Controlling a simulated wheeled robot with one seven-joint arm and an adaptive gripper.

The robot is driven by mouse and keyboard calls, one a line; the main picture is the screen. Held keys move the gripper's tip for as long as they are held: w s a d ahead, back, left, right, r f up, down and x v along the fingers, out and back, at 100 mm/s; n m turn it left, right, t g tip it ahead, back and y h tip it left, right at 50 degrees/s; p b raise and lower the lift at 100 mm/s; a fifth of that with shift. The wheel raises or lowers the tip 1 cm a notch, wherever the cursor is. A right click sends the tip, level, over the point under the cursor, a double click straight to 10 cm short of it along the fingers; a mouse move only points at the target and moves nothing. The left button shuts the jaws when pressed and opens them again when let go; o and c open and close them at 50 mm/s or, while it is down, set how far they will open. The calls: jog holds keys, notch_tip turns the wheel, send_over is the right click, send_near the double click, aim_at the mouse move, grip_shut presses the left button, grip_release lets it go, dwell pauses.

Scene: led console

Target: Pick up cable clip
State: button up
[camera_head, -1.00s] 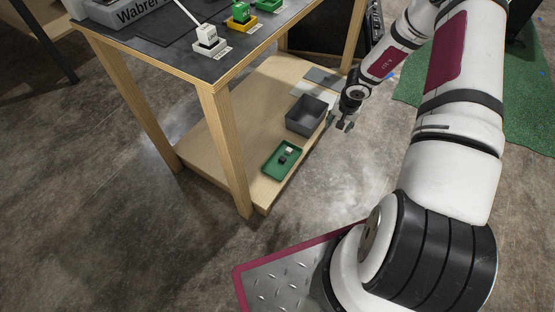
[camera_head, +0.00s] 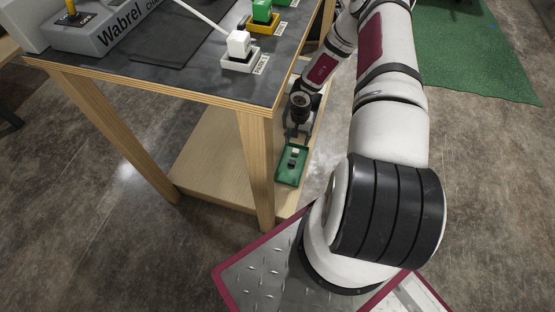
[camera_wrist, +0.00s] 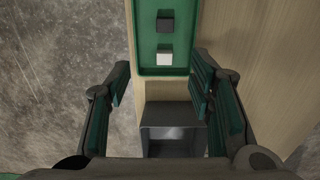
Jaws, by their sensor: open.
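A green tray (camera_head: 290,178) lies on the lower wooden shelf and also shows at the top of the wrist view (camera_wrist: 182,40). It holds a small dark block (camera_wrist: 164,21) and a small white block (camera_wrist: 164,57), set apart from each other. I cannot tell which of the two is the cable clip. My gripper (camera_wrist: 160,88) is open, with nothing between its fingers. In the head view my gripper (camera_head: 297,134) is over the shelf, close to the tray's far end.
A grey bin (camera_wrist: 172,112) stands on the shelf beside the tray, below the white block in the wrist view. The table's wooden leg (camera_head: 257,170) and dark top (camera_head: 190,75) are close on the left. A white plug (camera_head: 239,44) stands on the top.

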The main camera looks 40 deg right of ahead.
jog(key=b, duration=0.4)
send_over(293, 160)
jog(key=f, duration=0.8)
jog(key=shift+w+d+f, duration=0.2)
jog(key=shift+w+f, duration=0.1)
jog(key=shift+s+a+f+b, duration=0.15)
jog(key=shift+f+b, duration=0.65)
jog(key=shift+f, duration=0.55)
jog(key=shift+s+a+f+b, duration=0.15)
jog(key=shift+f+b, duration=0.6)
jog(key=shift+f, duration=0.6)
jog(key=shift+r, duration=0.1)
jog(key=c, duration=0.9)
